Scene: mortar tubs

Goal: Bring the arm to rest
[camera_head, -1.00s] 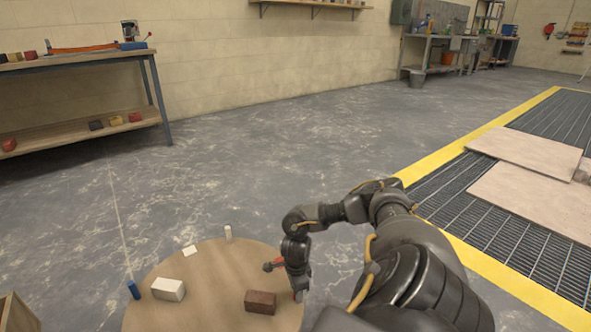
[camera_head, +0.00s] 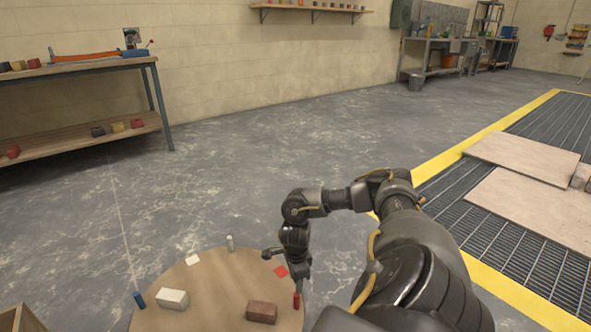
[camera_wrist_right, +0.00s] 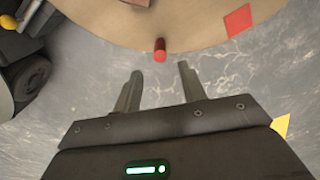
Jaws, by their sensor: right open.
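My right arm reaches in from the lower right in the head view, its forearm bent down at the round table's right edge. My right gripper (camera_head: 301,280) is small and partly hidden there. In the right wrist view the right gripper (camera_wrist_right: 158,82) is open, with nothing between its fingers. A red cylinder (camera_wrist_right: 160,50) stands on the table near its rim, just beyond the fingertips and apart from them. It also shows in the head view (camera_head: 297,301), below the gripper. My left gripper is not in view.
A workbench (camera_head: 80,75) stands at left.

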